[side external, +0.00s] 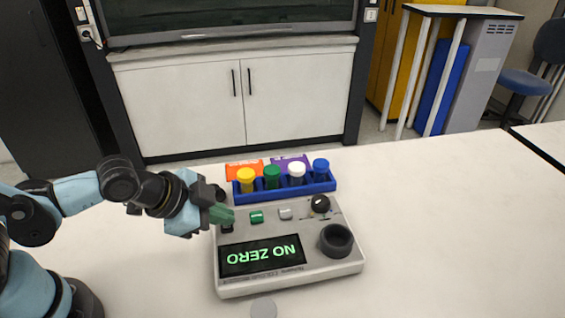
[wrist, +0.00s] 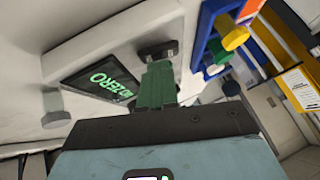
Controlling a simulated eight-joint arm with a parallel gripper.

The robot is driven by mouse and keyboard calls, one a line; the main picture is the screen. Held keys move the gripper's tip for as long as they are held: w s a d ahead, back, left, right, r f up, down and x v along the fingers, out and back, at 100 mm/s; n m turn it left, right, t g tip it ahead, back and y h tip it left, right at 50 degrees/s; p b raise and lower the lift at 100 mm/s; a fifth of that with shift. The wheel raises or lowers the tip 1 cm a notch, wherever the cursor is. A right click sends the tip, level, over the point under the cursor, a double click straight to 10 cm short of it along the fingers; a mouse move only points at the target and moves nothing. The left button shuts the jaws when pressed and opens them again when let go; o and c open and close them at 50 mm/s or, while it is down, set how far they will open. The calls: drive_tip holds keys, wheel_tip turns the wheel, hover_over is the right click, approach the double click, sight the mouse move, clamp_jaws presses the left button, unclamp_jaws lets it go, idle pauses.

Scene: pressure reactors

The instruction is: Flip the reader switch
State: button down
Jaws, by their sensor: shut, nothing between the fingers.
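The reader (side external: 290,280) is a pale grey box on the white table, with a screen (side external: 262,256) that shows "NO ZERO" in green. A small dark switch (side external: 227,228) sits at the left of its top panel, above the screen. My gripper (side external: 228,216) has green fingers that are shut and empty, and they come in from the left at this switch. In the wrist view, the finger tips (wrist: 158,64) are right at the dark switch (wrist: 158,50) and partly hide it. I cannot tell whether they touch it or which way it is set.
A blue rack (side external: 318,186) with several coloured-cap vials stands behind the reader. A green button (side external: 257,217), a grey button (side external: 285,214), a black knob (side external: 320,204) and a dark round well (side external: 336,241) are also on the panel. A grey disc (side external: 263,307) lies in front. The table is clear to the right.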

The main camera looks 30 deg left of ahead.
drive_tip(key=shift+w+a+r, duration=0.15)
drive_tip(key=shift+r, duration=0.7)
drive_tip(key=shift+w+a+r, duration=0.1)
drive_tip(key=shift+r, duration=0.7)
drive_tip(key=shift+w+a+r, duration=0.15)
drive_tip(key=shift+r, duration=0.7)
drive_tip(key=shift+w+a+r, duration=0.1)
drive_tip(key=shift+r, duration=0.7)
drive_tip(key=s+a+r+n+y, duration=0.1)
drive_tip(key=a+n+y, duration=0.1)
drive_tip(key=a+n, duration=0.8)
drive_tip(key=shift+s+a+g+y, duration=0.25)
drive_tip(key=shift+s+g+y, duration=0.05)
drive_tip(key=shift+s+y, duration=0.1)
